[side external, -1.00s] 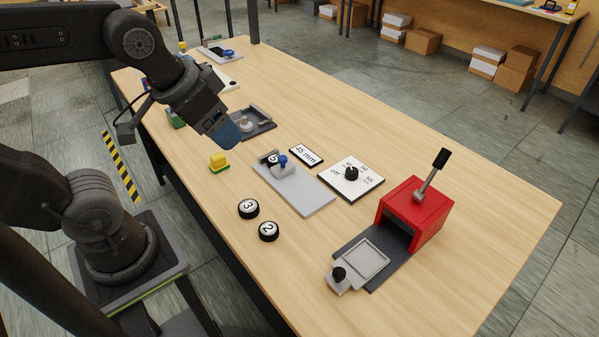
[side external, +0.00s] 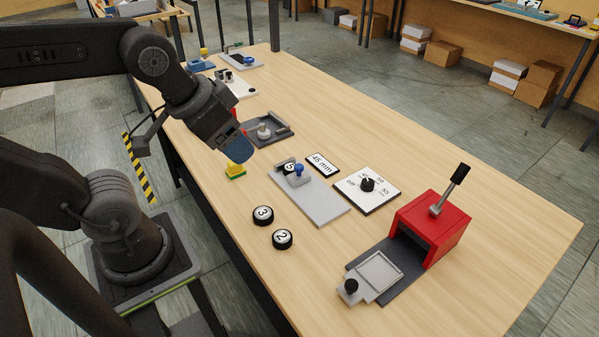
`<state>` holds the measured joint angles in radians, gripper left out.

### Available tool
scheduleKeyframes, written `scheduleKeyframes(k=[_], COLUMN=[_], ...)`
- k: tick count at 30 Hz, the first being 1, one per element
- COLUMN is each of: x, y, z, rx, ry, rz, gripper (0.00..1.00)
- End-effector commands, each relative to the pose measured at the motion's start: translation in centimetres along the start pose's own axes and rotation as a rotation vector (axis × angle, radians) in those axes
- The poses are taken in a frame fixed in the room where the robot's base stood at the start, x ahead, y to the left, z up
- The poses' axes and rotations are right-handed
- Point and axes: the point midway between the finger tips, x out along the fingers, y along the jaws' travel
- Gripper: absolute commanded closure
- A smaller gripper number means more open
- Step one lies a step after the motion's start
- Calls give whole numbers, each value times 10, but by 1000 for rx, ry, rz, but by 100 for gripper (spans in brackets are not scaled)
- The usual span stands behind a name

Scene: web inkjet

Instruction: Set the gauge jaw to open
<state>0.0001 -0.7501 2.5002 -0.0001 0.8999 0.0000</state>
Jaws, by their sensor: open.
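A card reading 45 mm (side external: 322,164) lies beside the plate. My gripper (side external: 238,151) points down, open, left of and apart from the gauge, over or just behind a yellow and green block (side external: 236,171). The gap between its fingers is hard to see, and nothing shows in it.
Round pieces marked 3 (side external: 263,215) and 2 (side external: 282,239) lie in front of the gauge. A white dial plate (side external: 380,200) and a red press (side external: 440,232) with a raised lever stand to its right. A dark tray (side external: 285,138) lies behind.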

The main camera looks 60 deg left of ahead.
Motion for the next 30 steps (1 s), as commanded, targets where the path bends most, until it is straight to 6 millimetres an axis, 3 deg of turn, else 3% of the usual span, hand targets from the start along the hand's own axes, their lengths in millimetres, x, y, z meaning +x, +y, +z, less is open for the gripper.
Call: scheduleKeyframes(k=[12, 17, 23, 30], x=[0, 2, 20, 73], y=[0, -2, -18, -55], z=[0, -7, -49, -108], rx=[0, -7, -49, -121], ry=[0, -14, -105, -246], rz=[0, -5, -29, -56], gripper=[33, 46, 46, 46])
